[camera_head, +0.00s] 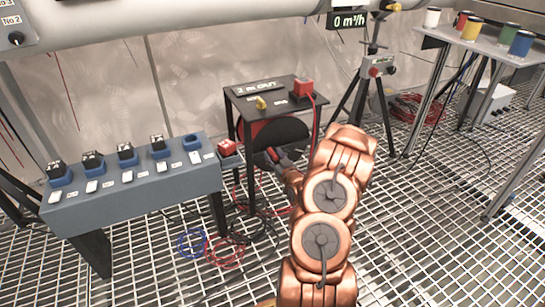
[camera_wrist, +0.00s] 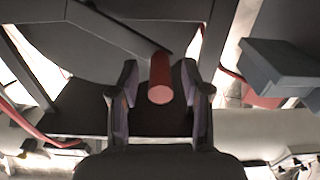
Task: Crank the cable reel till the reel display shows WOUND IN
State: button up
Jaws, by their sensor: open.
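The cable reel (camera_head: 283,132) is a dark disc with red behind it, held in a black stand. The reel display (camera_head: 259,88) on the stand top shows a 2 and OUT; the middle is hard to read. In the wrist view a red crank handle (camera_wrist: 161,80) points towards me at the end of a dark crank arm (camera_wrist: 118,30). My gripper (camera_wrist: 161,85) is open, with one finger on each side of the handle and gaps visible. In the head view my gripper (camera_head: 273,157) is at the reel's lower front, partly hidden by my arm.
A yellow knob (camera_head: 261,103) and a red box (camera_head: 304,87) sit on the stand top. A grey bench (camera_head: 130,196) with several black devices stands left. A tripod (camera_head: 372,90) and a table with coloured cups (camera_head: 480,43) stand right. Loose cables (camera_head: 222,250) lie on the grating.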

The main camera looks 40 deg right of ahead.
jog(key=shift+w+d, duration=0.15)
jog(key=shift+w, duration=0.4)
grip_shut()
dwell(0.5)
